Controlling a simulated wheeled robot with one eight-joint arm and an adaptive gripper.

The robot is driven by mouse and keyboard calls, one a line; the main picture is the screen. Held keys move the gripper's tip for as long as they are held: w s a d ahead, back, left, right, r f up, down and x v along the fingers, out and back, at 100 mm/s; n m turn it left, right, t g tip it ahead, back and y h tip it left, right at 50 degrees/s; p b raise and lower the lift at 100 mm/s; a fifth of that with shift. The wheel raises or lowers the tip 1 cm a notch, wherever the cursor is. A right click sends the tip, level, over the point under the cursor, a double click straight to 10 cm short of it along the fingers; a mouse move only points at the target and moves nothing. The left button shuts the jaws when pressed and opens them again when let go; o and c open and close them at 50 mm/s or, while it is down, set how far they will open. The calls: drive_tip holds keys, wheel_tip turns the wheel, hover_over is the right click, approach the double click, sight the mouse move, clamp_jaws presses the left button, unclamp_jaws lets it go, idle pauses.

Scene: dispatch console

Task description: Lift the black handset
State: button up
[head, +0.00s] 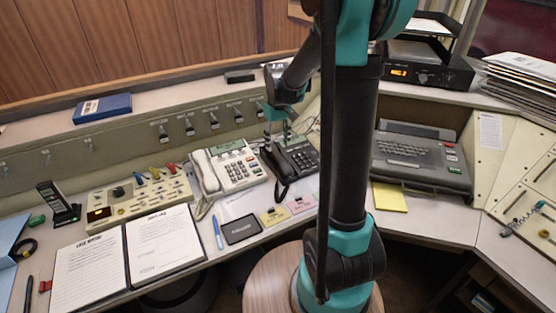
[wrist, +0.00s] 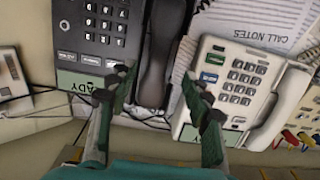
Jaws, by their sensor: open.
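The black handset (wrist: 163,45) lies on the cradle at the side of the black desk phone (wrist: 88,28). In the head view the handset (head: 273,163) is at the left side of the black phone (head: 299,152). My gripper (wrist: 155,82) is open, with one green-and-black finger on each side of the handset's near end in the wrist view. Nothing is held, and I cannot tell whether a finger touches it. In the head view my gripper (head: 278,133) is over the back of the phone. My arm covers the area right of the phone.
A white phone (head: 229,168) stands close beside the black phone, also in the wrist view (wrist: 235,85). A sloped panel with a row of switches (head: 190,128) rises behind. A grey keyboard unit (head: 420,157) is to the right. Cards (head: 272,215) lie in front.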

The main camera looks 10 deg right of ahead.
sight(278, 155)
drive_tip(key=shift+d+f, duration=0.1)
drive_tip(key=shift+f, duration=2.95)
